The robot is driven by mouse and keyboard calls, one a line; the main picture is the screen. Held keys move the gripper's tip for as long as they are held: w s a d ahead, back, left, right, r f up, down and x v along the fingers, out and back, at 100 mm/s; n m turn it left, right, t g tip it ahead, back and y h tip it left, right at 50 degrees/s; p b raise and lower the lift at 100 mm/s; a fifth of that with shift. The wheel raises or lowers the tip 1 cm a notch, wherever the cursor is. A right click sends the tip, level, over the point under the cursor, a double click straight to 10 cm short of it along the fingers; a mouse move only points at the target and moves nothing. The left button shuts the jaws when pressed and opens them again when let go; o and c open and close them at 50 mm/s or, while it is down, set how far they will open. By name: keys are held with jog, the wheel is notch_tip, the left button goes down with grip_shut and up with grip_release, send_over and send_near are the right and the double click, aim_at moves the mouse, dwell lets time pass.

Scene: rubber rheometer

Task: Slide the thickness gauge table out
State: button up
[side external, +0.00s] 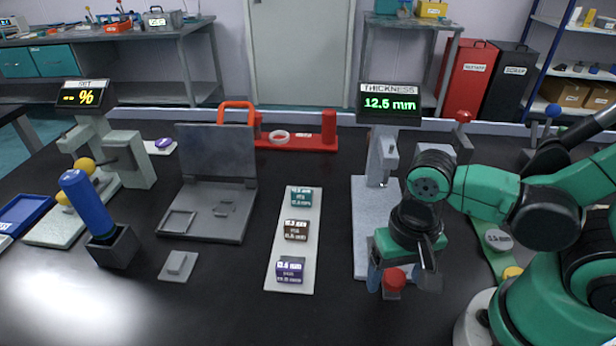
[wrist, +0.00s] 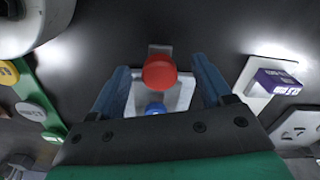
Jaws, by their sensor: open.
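The thickness gauge stands right of centre in the side external view, with a grey upright (side external: 382,150), a green-digit display (side external: 389,103) and a long pale base (side external: 364,215). A red round knob (side external: 395,279) is at its near end. In the wrist view the red knob (wrist: 159,72) sits between my fingers, with a pale plate (wrist: 178,98) and a blue round part (wrist: 155,108) by it. My gripper (side external: 402,282) points down over the near end. In the wrist view my gripper (wrist: 160,66) is open, with gaps on both sides of the knob. My wrist hides part of the base.
A pale strip with several labelled sample boxes (side external: 278,255) lies left of the gauge. A green strip with round weights (side external: 490,255) lies to the right, close to my arm. An open grey case (side external: 215,190) stands farther left. Dark table is clear in front of the knob.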

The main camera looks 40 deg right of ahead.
jog(key=shift+r, duration=0.1)
jog(key=shift+r, duration=2.7)
jog(key=shift+w, duration=0.1)
jog(key=w+d+r+n+t, duration=0.4)
jog(key=w+d+n+t, duration=0.1)
jog(key=w, duration=0.4)
jog(key=shift+w+d+r+n+t, duration=0.3)
jog(key=shift+n+t, duration=0.2)
jog(key=shift+t, duration=0.6)
